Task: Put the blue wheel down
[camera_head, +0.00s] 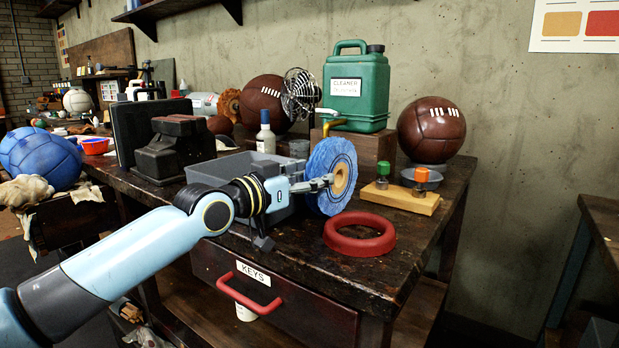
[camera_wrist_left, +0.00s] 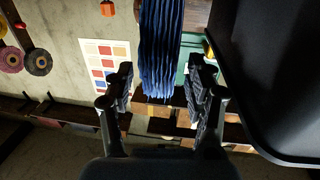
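The blue wheel (camera_head: 325,178) is a pleated disc with a pale wooden hub. It stands upright on edge at the end of my left arm. In the left wrist view the wheel's pleated edge (camera_wrist_left: 161,50) lies between the two fingers (camera_wrist_left: 160,85). Whether its lower edge touches the bench (camera_head: 290,245) is hard to tell. My right gripper is not in view.
A red ring (camera_head: 336,244) lies flat right of the wheel. A grey bin (camera_head: 215,170) stands behind the gripper. A wooden block with green and orange knobs (camera_head: 410,199), a green cleaner jug (camera_head: 357,90) and a brown ball (camera_head: 431,130) are behind. The bench's front right corner is clear.

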